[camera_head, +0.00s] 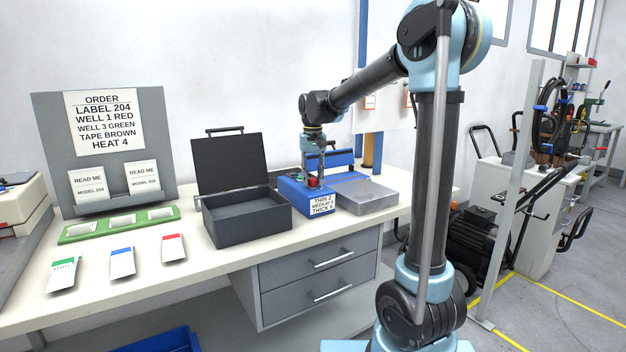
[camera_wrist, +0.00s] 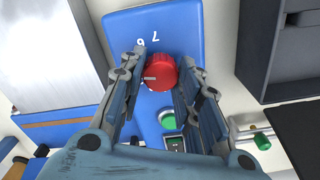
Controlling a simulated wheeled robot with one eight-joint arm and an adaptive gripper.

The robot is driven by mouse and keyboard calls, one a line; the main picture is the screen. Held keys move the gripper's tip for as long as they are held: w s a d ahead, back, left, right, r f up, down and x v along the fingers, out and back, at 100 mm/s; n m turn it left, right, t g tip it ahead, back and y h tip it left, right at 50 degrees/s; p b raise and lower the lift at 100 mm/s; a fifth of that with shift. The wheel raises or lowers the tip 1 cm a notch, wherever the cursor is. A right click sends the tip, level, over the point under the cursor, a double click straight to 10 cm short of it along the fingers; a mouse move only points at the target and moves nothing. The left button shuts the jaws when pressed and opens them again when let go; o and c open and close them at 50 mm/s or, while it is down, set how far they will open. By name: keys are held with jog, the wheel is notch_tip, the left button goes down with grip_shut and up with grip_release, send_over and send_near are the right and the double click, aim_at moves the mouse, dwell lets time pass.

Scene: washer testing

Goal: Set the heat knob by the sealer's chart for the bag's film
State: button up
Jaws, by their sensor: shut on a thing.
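The blue sealer (camera_head: 290,197) stands on the bench, with a white chart (camera_head: 321,205) on its front reading THIN 2, a medium line whose number is hard to read, and THICK 6. My gripper (camera_head: 313,178) reaches down over the sealer. In the wrist view, its two fingers are shut on the red heat knob (camera_wrist: 161,72), one on each side. A pale mark on the knob points left in that view. The digits 6 and 7 show beside the knob; other digits are hidden by the fingers. I cannot tell which bag is meant.
A sheet (camera_head: 103,122) on the grey board reads HEAT 4. An open black case (camera_head: 247,218) stands left of the sealer and a grey box (camera_head: 370,197) right of it. White packets with green (camera_head: 63,275), blue (camera_head: 122,263) and red (camera_head: 173,249) ends lie at the left.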

aim_at(313, 178)
jog(key=shift+n, duration=1.1)
jog(key=o, duration=1.1)
jog(key=shift+c, duration=0.2)
jog(key=shift+r, duration=0.1)
notch_tip(313, 178, up, 12)
jog(key=shift+w, duration=0.1)
